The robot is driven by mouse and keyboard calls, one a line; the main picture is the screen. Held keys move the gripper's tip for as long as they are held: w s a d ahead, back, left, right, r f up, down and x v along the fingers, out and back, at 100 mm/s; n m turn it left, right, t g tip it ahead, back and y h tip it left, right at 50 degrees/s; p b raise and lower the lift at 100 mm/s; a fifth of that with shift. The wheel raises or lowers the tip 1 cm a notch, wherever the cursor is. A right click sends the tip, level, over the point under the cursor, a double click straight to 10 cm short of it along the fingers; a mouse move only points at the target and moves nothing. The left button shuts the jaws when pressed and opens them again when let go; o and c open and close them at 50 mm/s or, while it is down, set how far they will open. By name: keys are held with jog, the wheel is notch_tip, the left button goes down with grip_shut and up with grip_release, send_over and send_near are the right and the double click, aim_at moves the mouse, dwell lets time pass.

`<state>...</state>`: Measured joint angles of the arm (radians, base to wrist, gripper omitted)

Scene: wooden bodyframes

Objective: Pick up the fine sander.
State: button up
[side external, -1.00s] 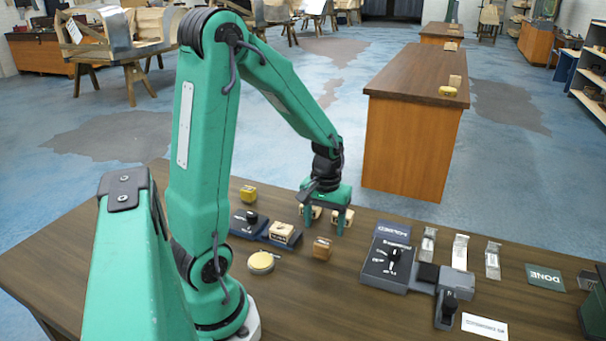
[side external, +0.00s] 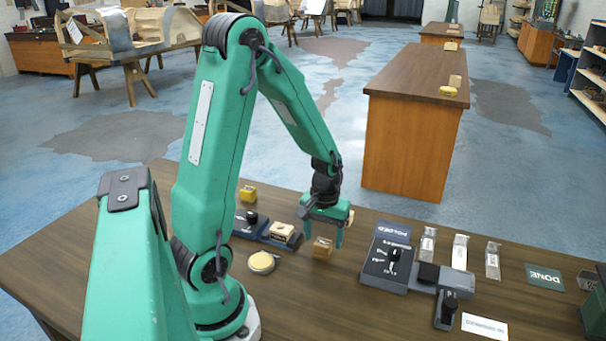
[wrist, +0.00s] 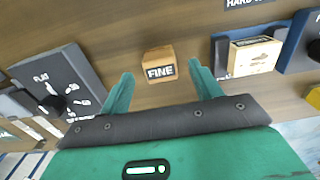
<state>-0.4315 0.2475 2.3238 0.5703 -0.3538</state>
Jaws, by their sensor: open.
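The fine sander is a small wooden block (wrist: 160,63) with a dark label reading FINE. In the wrist view it lies on the table between and just beyond my two fingertips. In the side view the block (side external: 322,248) sits on the brown table below my gripper (side external: 323,235), partly behind a finger. My gripper is open, with the fingers spread on either side of the block in the wrist view (wrist: 162,88). I cannot tell whether either finger touches it.
A dark switch box (side external: 388,262) stands to the right. Packets and a DONE card (side external: 545,277) lie farther right.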

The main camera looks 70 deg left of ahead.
aim_at(323, 242)
jog(key=shift+f, duration=1.85)
jog(key=c, duration=1)
